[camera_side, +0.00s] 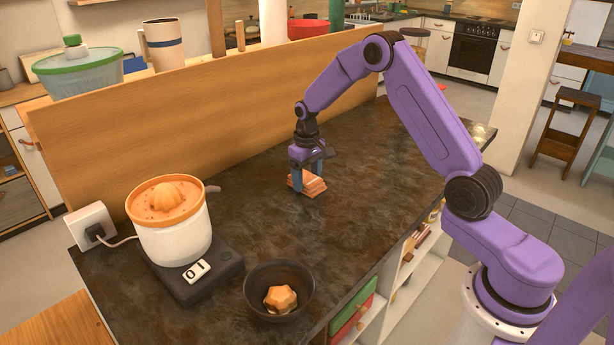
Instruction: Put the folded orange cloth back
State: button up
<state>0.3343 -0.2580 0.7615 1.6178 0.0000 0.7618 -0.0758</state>
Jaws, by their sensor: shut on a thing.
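The folded orange cloth (311,186) has light stripes and sits at the middle of the dark countertop (350,215). My gripper (307,172) points down over it, with its fingers shut on the cloth. The cloth is at or very near the counter surface; I cannot tell whether it touches. The fingers hide part of its top.
A white juicer with an orange top (172,225) stands on a black base at the left, its cord running to a white socket box (91,226). A dark bowl (251,296) holding an orange piece is at the front. A wooden panel (130,150) borders the back. The counter's right part is clear.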

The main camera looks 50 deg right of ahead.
aim_at(307, 178)
jog(key=o, duration=1.3)
notch_tip(307, 178, up, 12)
jog(key=s+a+r+n, duration=0.25)
jog(key=s+a, duration=0.25)
jog(key=a, duration=0.3)
jog(key=s+a+n, duration=0.3)
jog(key=s+a, duration=0.3)
jog(key=s, duration=0.5)
jog(key=s+n, duration=0.2)
jog(key=s, duration=0.5)
jog(key=s+n, duration=0.2)
jog(key=s, duration=0.6)
jog(key=s+d+f+n, duration=0.1)
jog(key=s+n, duration=0.2)
jog(key=s, duration=0.4)
jog(key=shift+s+f, duration=0.1)
jog(key=shift+s, duration=0.25)
